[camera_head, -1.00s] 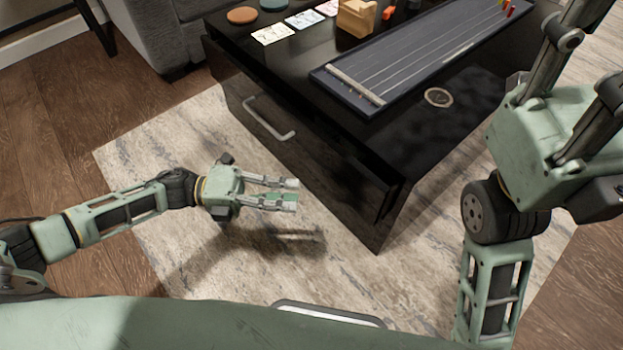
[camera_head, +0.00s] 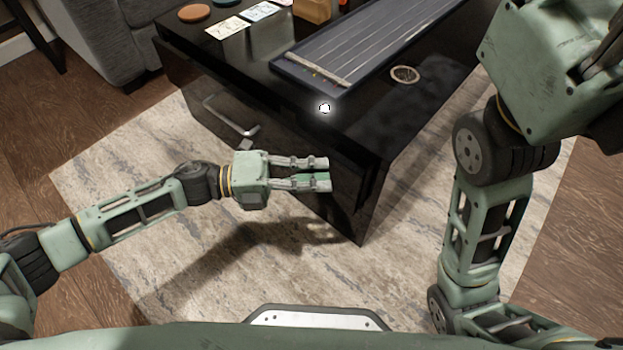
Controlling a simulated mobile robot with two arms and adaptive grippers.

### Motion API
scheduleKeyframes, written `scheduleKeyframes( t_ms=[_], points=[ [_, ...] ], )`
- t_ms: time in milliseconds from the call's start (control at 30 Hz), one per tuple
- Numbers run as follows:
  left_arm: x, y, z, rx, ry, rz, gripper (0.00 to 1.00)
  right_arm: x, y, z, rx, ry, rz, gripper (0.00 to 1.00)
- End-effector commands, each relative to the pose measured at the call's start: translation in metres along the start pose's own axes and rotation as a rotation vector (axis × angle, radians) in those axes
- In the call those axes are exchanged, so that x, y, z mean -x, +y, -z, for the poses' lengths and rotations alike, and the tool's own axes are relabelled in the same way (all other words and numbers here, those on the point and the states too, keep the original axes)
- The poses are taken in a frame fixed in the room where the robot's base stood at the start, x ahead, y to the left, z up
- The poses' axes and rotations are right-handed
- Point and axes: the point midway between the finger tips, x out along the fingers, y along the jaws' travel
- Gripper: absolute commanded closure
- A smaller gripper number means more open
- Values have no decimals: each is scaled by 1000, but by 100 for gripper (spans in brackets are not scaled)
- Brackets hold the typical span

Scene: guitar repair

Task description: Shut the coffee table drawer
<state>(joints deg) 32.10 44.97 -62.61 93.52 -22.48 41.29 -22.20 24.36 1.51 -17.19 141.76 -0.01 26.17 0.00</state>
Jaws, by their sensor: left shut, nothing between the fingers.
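The black coffee table (camera_head: 430,120) stands ahead, one corner toward me. Its drawer front (camera_head: 200,90) faces lower left, with a pale metal bar handle (camera_head: 232,122). How far the drawer stands out is hard to tell in the dark. My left gripper (camera_head: 328,173) is shut and empty. In the picture its fingers overlap the right part of the drawer front, to the right of the handle; whether they touch it I cannot tell. My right gripper (camera_head: 550,65) is raised close to the camera at upper right, its fingertips cut off.
A dark stringed board (camera_head: 370,45), a round ring mark (camera_head: 404,75), cards (camera_head: 227,28) and an orange disc (camera_head: 195,12) are on the tabletop. A small white glowing spot (camera_head: 324,108) shows near its edge. A grey sofa (camera_head: 110,50) stands behind left. The pale rug (camera_head: 110,160) is clear.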

Motion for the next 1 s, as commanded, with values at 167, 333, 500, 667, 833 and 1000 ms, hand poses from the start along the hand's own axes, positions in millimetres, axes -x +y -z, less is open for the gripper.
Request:
scheduleKeyframes(
  t_ms=[167, 333, 500, 667, 833, 1000],
  points=[
    [0, 0, 0, 0, 0, 0, 100, 0, 0, 0, 0, 0, 0, 59],
    [-15, 0, -15, -2, 0, 4, 100, 2, 0, 0, 0, -1, 0, 59],
    [-31, 0, -31, -1, 0, 2, 100, 1, -1, 1, 0, 2, 3, 59],
    [-34, 0, -34, 0, -2, 0, 100, -3, -2, 4, 2, 16, 8, 59],
    [-34, 0, -35, 0, -5, 0, 100, -4, -2, 4, 2, 17, 8, 59],
    [-33, -1, -35, 0, -6, 0, 100, -4, -1, 4, 2, 15, 7, 59]
  ],
)
